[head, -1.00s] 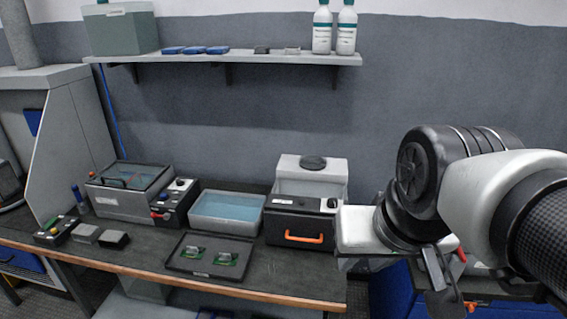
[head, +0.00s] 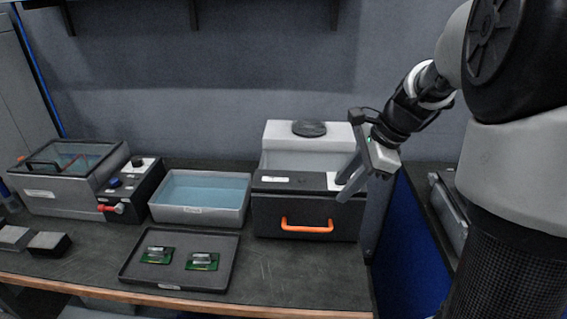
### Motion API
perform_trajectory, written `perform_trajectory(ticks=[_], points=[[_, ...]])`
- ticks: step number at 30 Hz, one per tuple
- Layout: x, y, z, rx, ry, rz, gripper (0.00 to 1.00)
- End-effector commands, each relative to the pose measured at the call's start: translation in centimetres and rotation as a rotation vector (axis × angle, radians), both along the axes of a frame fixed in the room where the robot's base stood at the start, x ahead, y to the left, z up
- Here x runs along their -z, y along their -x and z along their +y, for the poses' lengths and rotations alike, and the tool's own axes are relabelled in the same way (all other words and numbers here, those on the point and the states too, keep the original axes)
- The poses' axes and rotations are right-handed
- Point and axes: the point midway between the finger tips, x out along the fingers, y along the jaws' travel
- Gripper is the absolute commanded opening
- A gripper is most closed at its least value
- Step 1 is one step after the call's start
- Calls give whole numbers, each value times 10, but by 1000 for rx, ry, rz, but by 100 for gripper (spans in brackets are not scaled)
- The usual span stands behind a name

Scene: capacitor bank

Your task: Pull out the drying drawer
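The drying drawer (head: 290,219) is the dark front of a black unit on the bench, right of centre in the head view. It looks closed, flush with the unit. Its orange bar handle (head: 307,227) sits across the front. My gripper (head: 341,191) is above and right of the handle, by the unit's top right corner. Its two fingers point down and left, with a gap between them and nothing held. It appears apart from the handle; whether it touches the unit's top cannot be told.
A black tray (head: 133,277) with two green circuit boards lies in front, left of the drawer. A basin of blue liquid (head: 200,213) stands left of the unit, and a white container (head: 290,148) behind it. Bare bench lies before the drawer.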

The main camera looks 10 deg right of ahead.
Motion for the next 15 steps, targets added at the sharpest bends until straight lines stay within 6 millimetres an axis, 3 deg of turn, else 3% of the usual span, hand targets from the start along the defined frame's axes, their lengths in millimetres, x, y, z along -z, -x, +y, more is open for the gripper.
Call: perform_trajectory(ticks=[7,15], points=[[27,-8,5,35,-19,18,29],[81,-22,25,33,-18,18,29]])
